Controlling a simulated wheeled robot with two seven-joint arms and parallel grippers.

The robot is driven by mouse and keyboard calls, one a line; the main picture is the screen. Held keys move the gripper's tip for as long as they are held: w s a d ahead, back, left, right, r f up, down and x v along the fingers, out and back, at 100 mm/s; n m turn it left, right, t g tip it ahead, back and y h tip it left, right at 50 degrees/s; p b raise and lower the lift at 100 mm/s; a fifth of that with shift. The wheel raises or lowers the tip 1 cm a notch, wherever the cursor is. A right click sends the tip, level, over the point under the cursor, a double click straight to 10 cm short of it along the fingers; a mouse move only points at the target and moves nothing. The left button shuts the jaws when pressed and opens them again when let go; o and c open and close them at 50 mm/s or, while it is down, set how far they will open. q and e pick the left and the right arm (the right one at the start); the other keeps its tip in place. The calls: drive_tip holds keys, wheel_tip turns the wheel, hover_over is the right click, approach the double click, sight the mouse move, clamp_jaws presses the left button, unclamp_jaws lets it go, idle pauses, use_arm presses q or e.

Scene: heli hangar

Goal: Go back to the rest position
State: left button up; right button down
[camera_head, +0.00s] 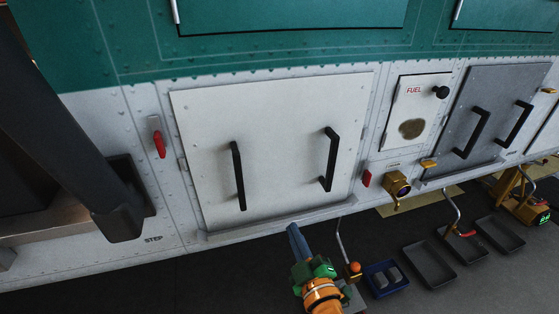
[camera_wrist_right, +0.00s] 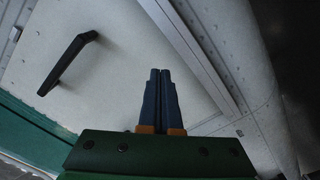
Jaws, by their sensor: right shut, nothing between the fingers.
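My right gripper (camera_head: 293,232) is at the bottom middle of the head view, just below the lower edge of a large white panel (camera_head: 280,120) with two black handles. In the right wrist view, its two blue fingers (camera_wrist_right: 160,75) are together with nothing between them. The fingers point toward the white panel's surface (camera_wrist_right: 110,40), and one black handle (camera_wrist_right: 68,60) shows to their left. I cannot tell whether the fingertips touch the panel's lower ledge (camera_head: 270,228). My left gripper is not in view.
A grey panel (camera_head: 490,120) with two black handles and a FUEL door (camera_head: 412,115) are at the right. A brass fitting (camera_head: 397,185) sticks out below. A blue tray (camera_head: 386,278), dark trays (camera_head: 430,264) and a yellow device (camera_head: 520,200) stand on the floor. A black step (camera_head: 125,200) is at left.

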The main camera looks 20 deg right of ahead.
drive_tip(key=s+f+m+g, duration=0.1)
drive_tip(key=s+f+g, duration=0.2)
drive_tip(key=f, duration=0.5)
drive_tip(key=s+f+m+g+p, duration=0.1)
drive_tip(key=s+f+g, duration=0.15)
drive_tip(key=f, duration=0.55)
drive_tip(key=s+f+m+g, duration=0.15)
drive_tip(key=s+f, duration=0.25)
drive_tip(key=f, duration=0.4)
drive_tip(key=s+d+f+m+g, duration=0.1)
drive_tip(key=s+f+g, duration=0.2)
drive_tip(key=s, duration=0.5)
drive_tip(key=s+d+f+m+g, duration=0.1)
drive_tip(key=s+d+f+g, duration=0.1)
drive_tip(key=s+f, duration=0.4)
drive_tip(key=s+d+f+m+g+p, duration=0.1)
drive_tip(key=s+f+g, duration=0.4)
drive_tip(key=s, duration=0.6)
drive_tip(key=shift+s+d+h, duration=0.3)
drive_tip(key=shift+d, duration=0.25)
drive_tip(key=shift+f+m, duration=0.1)
drive_tip(key=shift+m, duration=0.15)
